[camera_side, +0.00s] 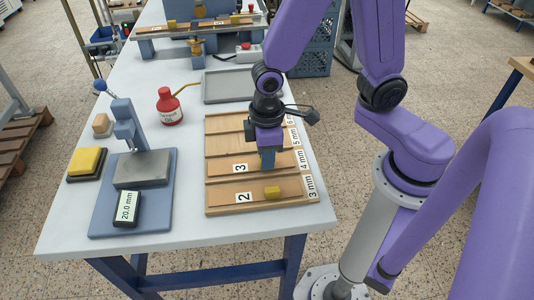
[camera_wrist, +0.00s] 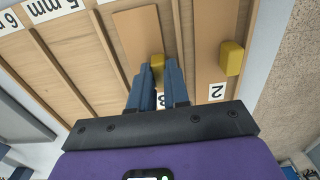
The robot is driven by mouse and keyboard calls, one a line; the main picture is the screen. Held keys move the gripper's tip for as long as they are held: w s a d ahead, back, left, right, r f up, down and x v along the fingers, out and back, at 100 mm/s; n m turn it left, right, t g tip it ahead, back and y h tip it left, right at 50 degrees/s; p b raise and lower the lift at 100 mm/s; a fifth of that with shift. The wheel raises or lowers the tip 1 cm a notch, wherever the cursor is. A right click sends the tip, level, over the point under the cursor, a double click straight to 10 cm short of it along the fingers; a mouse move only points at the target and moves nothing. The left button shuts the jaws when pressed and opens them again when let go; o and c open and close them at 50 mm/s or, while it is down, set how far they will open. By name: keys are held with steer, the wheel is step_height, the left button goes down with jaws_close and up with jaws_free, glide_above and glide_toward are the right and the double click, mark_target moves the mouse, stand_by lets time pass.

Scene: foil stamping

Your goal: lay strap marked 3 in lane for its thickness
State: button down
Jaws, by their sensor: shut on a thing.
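The strap marked 3 (camera_side: 222,168) is at the 4 mm lane of the wooden lane board (camera_side: 208,133); I cannot tell whether it is fully seated. My gripper (camera_side: 267,164) points down over it, shut on its yellow grip block (camera_wrist: 157,66). The fingers hide the block in the side view and part of the 3 label in the wrist view. The strap marked 2 (camera_side: 292,190) lies in the 3 mm lane, its yellow block (camera_side: 272,192) free. The 5 mm lane (camera_side: 235,142) and 6 mm lane look empty.
Left of the board stands a blue thickness gauge (camera_side: 124,120) whose display (camera_side: 126,207) reads 20.0 mm. A yellow pad (camera_side: 87,161), a red bottle (camera_side: 169,106) and a grey tray (camera_side: 228,86) are nearby. A rack (camera_side: 180,28) with straps stands at the back.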

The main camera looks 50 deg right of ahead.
stand_by(0.4)
steer(key=c, duration=1)
jaws_free()
step_height(320, 180, up, 17)
steer(key=shift+r, duration=0.15)
steer(key=s+d+f+n, duration=0.1)
steer(key=s+d+f, duration=0.1)
steer(key=s, duration=0.2)
steer(key=s+d+f+n, duration=0.1)
steer(key=s+d+f, duration=0.1)
steer(key=s+d, duration=0.1)
steer(key=s+d+f+n, duration=0.1)
steer(key=s+d+f, duration=0.2)
steer(key=s, duration=0.1)
steer(key=shift+s+n, duration=0.3)
steer(key=shift+s, duration=0.1)
